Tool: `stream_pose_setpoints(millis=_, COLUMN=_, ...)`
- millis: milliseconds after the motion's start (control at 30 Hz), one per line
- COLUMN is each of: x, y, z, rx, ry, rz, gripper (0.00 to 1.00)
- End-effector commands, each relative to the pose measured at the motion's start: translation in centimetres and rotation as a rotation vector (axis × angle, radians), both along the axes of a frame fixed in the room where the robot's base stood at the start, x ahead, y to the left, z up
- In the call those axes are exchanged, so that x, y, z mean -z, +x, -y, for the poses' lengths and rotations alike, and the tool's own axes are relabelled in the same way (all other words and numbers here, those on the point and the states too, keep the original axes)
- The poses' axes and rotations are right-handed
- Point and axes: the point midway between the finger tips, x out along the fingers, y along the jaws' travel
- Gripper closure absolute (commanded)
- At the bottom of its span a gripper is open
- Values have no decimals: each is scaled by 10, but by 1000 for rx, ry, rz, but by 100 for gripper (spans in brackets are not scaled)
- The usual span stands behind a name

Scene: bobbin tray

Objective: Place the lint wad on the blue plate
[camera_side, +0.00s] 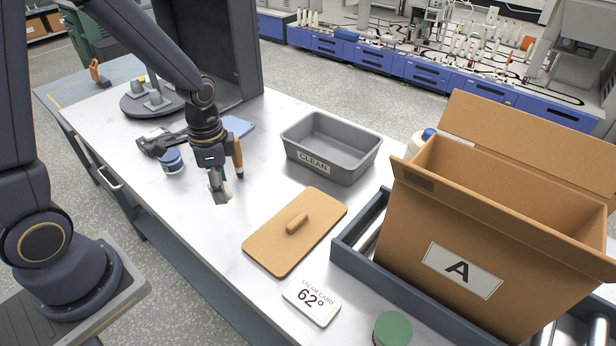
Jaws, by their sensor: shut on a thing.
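My gripper (219,196) points down above the white table, left of the grey bin. It is shut on a small pale wad, which looks like the lint wad (227,189); the fingers hide most of it. A flat light-blue piece, which looks like the blue plate (240,126), lies on the table behind my gripper, partly hidden by my wrist. The held wad is apart from it, nearer the camera.
A grey bin marked CLEAN (345,170) stands right of my gripper. A tan lid (275,245) lies in front. An orange-brown upright thing (237,160) is close beside my gripper. A blue jar (172,161) stands left. Cardboard box A (420,225) fills the right.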

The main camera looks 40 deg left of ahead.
Motion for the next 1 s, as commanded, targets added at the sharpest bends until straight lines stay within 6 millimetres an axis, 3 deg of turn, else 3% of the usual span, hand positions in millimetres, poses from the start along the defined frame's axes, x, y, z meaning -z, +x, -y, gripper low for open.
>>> stream_pose_setpoints(millis=167, x=-22, y=21, z=-7, rx=51, ry=1, rz=-9, gripper=62)
stream_pose_setpoints(millis=267, x=-33, y=45, z=-28, rx=40, ry=1, rz=-8, gripper=62)
stream_pose_setpoints(millis=400, x=-49, y=79, z=-81, rx=-20, ry=0, rz=-1, gripper=62)
stream_pose_setpoints(millis=567, x=-60, y=96, z=-152, rx=-128, ry=2, rz=9, gripper=62)
stream_pose_setpoints(millis=700, x=-58, y=95, z=-194, rx=-215, ry=5, rz=18, gripper=62)
stream_pose_setpoints(millis=867, x=-49, y=92, z=-212, rx=-257, ry=0, rz=9, gripper=62)
stream_pose_setpoints(millis=1000, x=-36, y=116, z=-225, rx=-260, ry=0, rz=10, gripper=62)
